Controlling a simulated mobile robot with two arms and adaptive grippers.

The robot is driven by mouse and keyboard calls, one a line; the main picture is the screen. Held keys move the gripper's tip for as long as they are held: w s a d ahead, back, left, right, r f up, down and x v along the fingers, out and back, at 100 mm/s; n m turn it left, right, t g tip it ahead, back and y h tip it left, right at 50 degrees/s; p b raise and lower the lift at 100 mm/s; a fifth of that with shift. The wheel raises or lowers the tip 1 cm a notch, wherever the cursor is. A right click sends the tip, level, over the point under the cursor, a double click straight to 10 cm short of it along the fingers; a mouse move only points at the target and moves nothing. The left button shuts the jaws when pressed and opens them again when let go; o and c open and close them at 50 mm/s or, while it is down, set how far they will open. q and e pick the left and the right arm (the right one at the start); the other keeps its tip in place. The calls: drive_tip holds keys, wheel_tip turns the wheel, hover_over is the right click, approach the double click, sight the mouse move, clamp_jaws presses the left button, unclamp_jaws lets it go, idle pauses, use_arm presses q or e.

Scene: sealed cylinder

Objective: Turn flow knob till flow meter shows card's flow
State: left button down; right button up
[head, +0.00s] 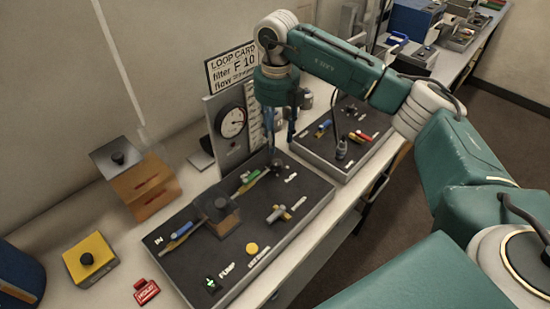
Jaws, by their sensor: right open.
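The loop card (232,68) stands at the back and reads "filter F 10"; its flow line is too small to read and partly covered by my arm. A round dial gauge (232,122) with a red mark sits on the upright panel. Beside it is a pale vertical scale (255,128), perhaps the flow meter; its reading cannot be made out. My right gripper (281,144) points down, open, over the far right part of the dark loop board (262,207). A small dark knob-like part (277,167) shows just below its fingertips; contact cannot be told. My left gripper is out of view.
The board carries coloured valve handles, a brown-topped block (218,214), a yellow button (252,248) and a green pump switch (212,284). A second board (345,135) lies behind right. Left are an orange-brown box (146,188), a yellow box (90,260) and a red tag (146,291).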

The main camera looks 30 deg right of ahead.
sight(277, 162)
drive_tip(key=f, duration=0.3)
drive_tip(key=f+p, duration=0.1)
drive_tip(key=f, duration=0.1)
drive_tip(key=f+p, duration=0.1)
drive_tip(key=f, duration=0.2)
drive_tip(key=shift+s+f, duration=0.25)
drive_tip(key=shift+f, duration=0.05)
clamp_jaws()
